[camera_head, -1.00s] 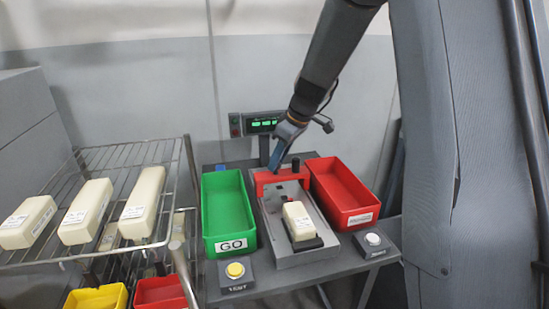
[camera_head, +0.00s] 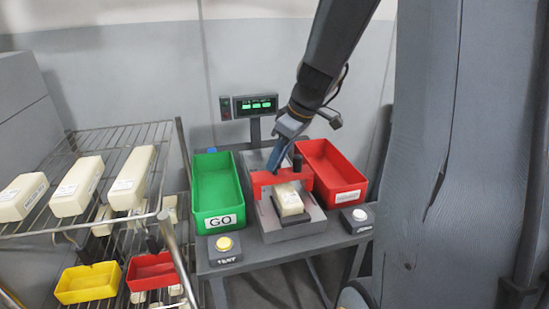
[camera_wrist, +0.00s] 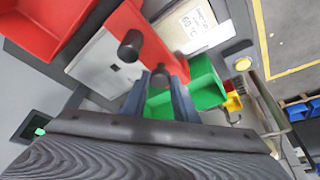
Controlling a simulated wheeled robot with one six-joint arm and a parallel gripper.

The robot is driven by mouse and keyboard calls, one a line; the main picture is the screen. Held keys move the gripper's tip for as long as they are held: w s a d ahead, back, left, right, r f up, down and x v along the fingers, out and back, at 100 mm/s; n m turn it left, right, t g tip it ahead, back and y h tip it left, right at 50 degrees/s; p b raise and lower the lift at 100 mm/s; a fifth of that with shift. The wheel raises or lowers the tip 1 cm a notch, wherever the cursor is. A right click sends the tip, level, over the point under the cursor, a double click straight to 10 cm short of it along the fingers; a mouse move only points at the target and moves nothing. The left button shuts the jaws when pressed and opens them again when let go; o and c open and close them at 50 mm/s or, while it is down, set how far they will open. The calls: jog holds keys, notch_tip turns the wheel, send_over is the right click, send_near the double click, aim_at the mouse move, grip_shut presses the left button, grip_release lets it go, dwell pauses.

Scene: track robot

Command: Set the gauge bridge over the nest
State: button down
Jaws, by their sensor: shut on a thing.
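The red gauge bridge (camera_head: 262,182) spans the grey nest (camera_head: 311,215) and the rear part of the cream block (camera_head: 290,201) lying in it. The bridge also shows in the wrist view (camera_wrist: 147,45), with one black post standing clear and another between my fingers. My gripper (camera_head: 273,167) is shut on the gauge bridge at its left side; the fingers also show in the wrist view (camera_wrist: 160,92). The block's printed label (camera_wrist: 192,22) faces up. I cannot tell whether the bridge's feet fully touch the nest.
A green GO bin (camera_head: 218,192) stands left of the nest, and a red bin (camera_head: 332,173) right. A yellow button (camera_head: 224,244) and a white button (camera_head: 360,215) sit in front. A lit display (camera_head: 255,105) stands behind. A wire rack (camera_head: 130,140) with cream blocks is at left.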

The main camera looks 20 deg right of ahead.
jog(key=c, duration=1.4)
grip_release()
jog(key=shift+s, duration=0.25)
jog(key=shift+c, duration=0.2)
jog(key=v, duration=0.8)
jog(key=shift+b, duration=0.45)
jog(key=shift+f, duration=0.1)
